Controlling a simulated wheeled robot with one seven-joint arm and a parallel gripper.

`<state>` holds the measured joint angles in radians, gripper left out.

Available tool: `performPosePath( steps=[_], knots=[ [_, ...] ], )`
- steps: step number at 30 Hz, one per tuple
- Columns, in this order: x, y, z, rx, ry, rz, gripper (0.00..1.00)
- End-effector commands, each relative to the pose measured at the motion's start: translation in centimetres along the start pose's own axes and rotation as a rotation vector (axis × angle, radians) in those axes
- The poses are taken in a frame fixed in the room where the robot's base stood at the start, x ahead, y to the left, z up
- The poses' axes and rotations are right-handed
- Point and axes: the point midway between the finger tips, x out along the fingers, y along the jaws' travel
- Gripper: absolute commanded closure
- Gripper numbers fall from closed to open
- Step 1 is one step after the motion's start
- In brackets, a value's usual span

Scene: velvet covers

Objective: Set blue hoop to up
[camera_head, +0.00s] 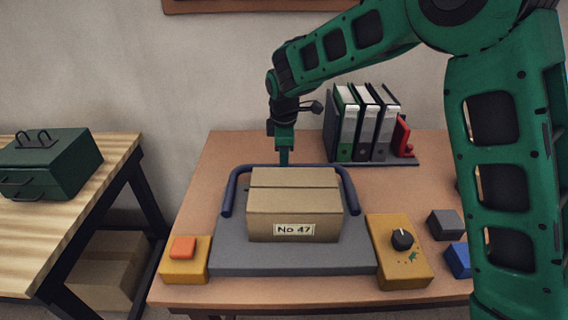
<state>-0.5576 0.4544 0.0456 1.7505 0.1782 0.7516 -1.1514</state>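The blue hoop (233,187) is a dark navy U-shaped bar on a grey base plate (230,259). Its two side arms run along the left and right of a cardboard box (294,205), and its crossbar passes behind the box. I cannot tell its exact tilt; the box hides part of it. My gripper (284,160) points down behind the box, at the middle of the hoop's crossbar.
A yellow unit with an orange button (183,247) stands left of the plate, and a yellow unit with a black knob (402,239) stands right. Binders (365,122) stand at the back right. A grey block (446,223) and blue block (459,260) lie at the right.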

Motion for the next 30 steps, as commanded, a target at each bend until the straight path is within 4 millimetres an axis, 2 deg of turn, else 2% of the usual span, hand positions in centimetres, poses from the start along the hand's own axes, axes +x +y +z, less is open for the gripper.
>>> performPosePath(
  steps=[3,6,16,17,21,30],
  knots=[
    [1.4,0.0,0.0,0.0,-0.001,-0.002,0.62],
    [1.9,0.0,0.0,0.0,0.0,0.001,0.62],
    [2.2,0.0,0.0,0.0,0.001,0.001,0.62],
    [2.2,0.0,0.0,0.0,0.001,0.001,0.67],
    [2.2,0.0,0.0,0.0,0.001,0.001,1.0],
    [1.9,-0.1,-0.5,-0.006,0.003,0.014,1.0]
  ],
)
